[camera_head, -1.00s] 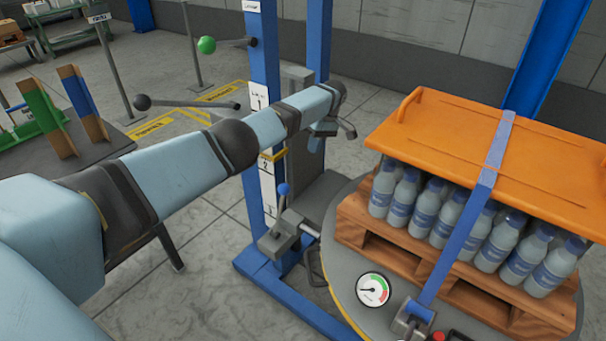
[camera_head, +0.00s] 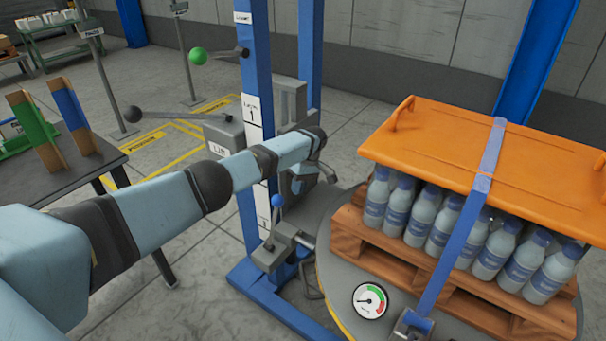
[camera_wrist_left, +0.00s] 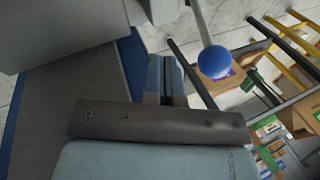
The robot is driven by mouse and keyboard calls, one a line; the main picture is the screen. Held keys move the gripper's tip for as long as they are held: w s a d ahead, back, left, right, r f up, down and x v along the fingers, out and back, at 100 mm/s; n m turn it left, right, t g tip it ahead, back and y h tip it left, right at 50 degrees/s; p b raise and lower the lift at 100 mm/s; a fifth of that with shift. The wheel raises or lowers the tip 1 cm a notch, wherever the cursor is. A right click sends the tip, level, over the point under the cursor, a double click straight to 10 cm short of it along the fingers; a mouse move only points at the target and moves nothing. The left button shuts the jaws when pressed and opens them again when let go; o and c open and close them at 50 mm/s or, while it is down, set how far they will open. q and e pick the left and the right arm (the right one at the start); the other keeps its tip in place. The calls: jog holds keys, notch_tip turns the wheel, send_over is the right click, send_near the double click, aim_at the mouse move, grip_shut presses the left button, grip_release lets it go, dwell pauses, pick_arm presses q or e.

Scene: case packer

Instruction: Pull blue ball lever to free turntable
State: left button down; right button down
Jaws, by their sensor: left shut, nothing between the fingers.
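The blue ball (camera_head: 278,201) tops a short upright lever on a grey bracket (camera_head: 276,251), at the foot of the blue post beside the turntable. My left gripper (camera_head: 297,186) hangs from the wrist just above and right of the ball, partly hidden by the arm. In the left wrist view its fingers (camera_wrist_left: 166,78) are shut and empty. The blue ball (camera_wrist_left: 214,62) shows there just right of the fingertips, apart from them in the picture. The round grey turntable (camera_head: 338,268) carries a wooden pallet (camera_head: 392,254) of bottles. My right gripper is out of view.
An orange lid (camera_head: 455,150) and blue strap (camera_head: 455,245) cover the bottles. The blue post (camera_head: 257,60) stands close to my wrist. A black ball lever (camera_head: 133,114) and a green ball lever (camera_head: 198,56) stick out left. A gauge (camera_head: 370,301) sits on the turntable.

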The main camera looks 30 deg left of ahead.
pick_arm(q)
jog(key=shift+s+a+r, duration=0.1)
jog(key=shift+s+a, duration=0.3)
jog(key=shift+s, duration=0.45)
jog(key=shift+s+a+r, duration=0.1)
jog(key=shift+s+a, duration=0.25)
jog(key=shift+s, duration=0.5)
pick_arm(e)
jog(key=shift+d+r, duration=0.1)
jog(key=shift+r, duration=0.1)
pick_arm(q)
jog(key=shift+p, duration=0.3)
